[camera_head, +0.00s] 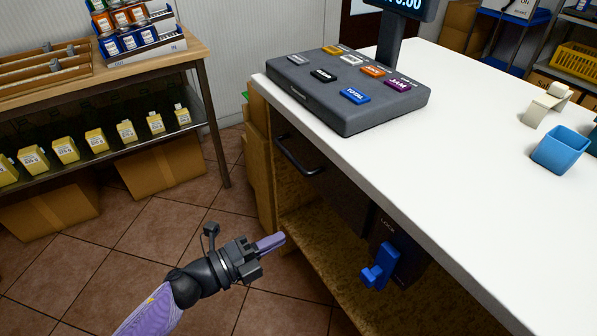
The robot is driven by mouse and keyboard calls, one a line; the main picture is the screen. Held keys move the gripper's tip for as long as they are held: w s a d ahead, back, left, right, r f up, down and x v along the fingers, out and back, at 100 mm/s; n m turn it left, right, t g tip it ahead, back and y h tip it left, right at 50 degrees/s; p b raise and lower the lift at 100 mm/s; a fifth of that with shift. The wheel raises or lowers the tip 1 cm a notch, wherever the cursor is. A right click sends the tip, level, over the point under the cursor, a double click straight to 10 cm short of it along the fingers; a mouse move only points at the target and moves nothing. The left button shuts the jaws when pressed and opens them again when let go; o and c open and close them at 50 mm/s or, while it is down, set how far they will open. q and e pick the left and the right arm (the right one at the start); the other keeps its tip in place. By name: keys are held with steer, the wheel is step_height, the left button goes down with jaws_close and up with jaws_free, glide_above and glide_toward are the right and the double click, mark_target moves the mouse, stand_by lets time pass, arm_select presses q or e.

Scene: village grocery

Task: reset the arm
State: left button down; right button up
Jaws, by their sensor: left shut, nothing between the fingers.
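My left gripper (271,243) is in the lower middle of the head view, at the end of my arm coming in from the lower left. Its fingers are shut with nothing between them. It points right, over the tiled floor and in front of the open left side of the counter, below the drawer. I see no contact with the counter. My right gripper is not in view.
The white counter (464,180) bears a grey key panel (340,115) with coloured keys, a blue cup (561,150) and a display post. Below are a dark drawer handle (298,158) and a blue lock lever (380,268). A shelf table (140,68) stands left. Tiled floor (150,240) lies clear between.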

arm_select(q)
steer(key=s+a+f+n+y+p, duration=0.3)
steer(key=s+a+f+n+y, duration=0.35)
steer(key=f+n, duration=0.25)
steer(key=s+a+f+n+y+p, duration=0.2)
steer(key=s+a+f+n+y, duration=0.45)
steer(key=f+n, duration=0.3)
steer(key=s+f+n+g+y+p, duration=0.1)
steer(key=s+f+n+g, duration=0.1)
steer(key=s, duration=0.8)
steer(key=s+a+f+n+g+y, duration=0.1)
steer(key=s+g, duration=0.4)
steer(key=s, duration=0.5)
steer(key=s+a+f+n+g+p, duration=0.1)
steer(key=s+f+n+g, duration=0.2)
steer(key=s, duration=0.8)
steer(key=shift+a+f+n+g+y+p, duration=0.15)
steer(key=shift+a+n+g+y+p, duration=0.2)
steer(key=shift+n, duration=0.6)
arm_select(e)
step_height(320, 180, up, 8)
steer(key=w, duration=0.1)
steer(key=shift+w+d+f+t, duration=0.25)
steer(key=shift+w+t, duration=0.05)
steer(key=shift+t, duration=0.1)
arm_select(q)
steer(key=shift+d, duration=0.1)
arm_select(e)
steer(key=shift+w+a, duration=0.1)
